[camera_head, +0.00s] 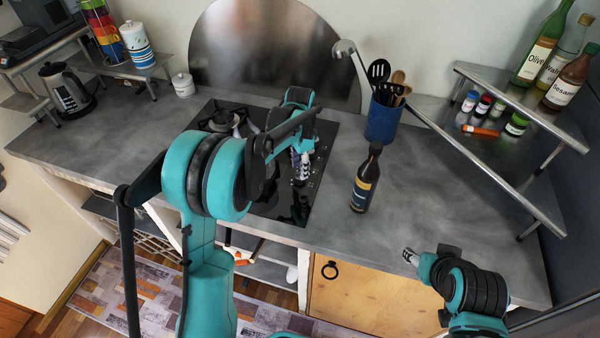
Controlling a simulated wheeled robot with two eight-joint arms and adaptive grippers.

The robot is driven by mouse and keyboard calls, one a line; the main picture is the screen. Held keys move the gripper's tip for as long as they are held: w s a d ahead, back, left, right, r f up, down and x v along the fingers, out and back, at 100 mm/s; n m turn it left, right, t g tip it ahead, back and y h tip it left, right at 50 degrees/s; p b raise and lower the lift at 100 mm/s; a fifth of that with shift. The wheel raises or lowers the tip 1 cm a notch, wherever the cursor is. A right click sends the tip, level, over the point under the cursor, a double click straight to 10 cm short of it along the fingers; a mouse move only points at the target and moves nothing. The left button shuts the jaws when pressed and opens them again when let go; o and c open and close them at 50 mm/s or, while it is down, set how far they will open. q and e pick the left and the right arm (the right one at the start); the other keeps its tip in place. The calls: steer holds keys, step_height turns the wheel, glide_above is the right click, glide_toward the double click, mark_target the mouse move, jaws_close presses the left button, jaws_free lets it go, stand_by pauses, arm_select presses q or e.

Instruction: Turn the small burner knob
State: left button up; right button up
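The black glass hob (328,133) is set in the grey counter, with its small knobs in a row along its right side. A burner (222,119) shows at the hob's back left. My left gripper (302,178) points down over the hob's right side, close to the knobs. It hides some of them, and I cannot tell whether it touches one or which knob is the small burner's. Its fingers are too small to read as open or shut. My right gripper (408,256) is over the counter's front edge at the right, apart from the hob, its fingers unclear.
A dark sauce bottle (367,180) stands upright right of the hob. A blue utensil holder (382,121) stands behind it. A metal shelf (545,122) with bottles and jars is at the right. A kettle (66,91) is at the far left. The front right counter is mostly clear.

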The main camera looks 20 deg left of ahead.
arm_select(q)
step_height(320, 180, up, 8)
steer(key=shift+r, duration=0.2)
stand_by(0.4)
steer(key=s+r+n+t+b, duration=0.2)
steer(key=s+r+n+t, duration=0.15)
steer(key=s, duration=0.85)
steer(key=s+f+n+t+b, duration=0.1)
steer(key=s+f+n+t, duration=0.2)
steer(key=s, duration=1.1)
steer(key=shift+f+n+t, duration=0.35)
steer(key=shift+f+n, duration=1.15)
steer(key=shift+n, duration=0.05)
steer(key=shift+a, duration=0.1)
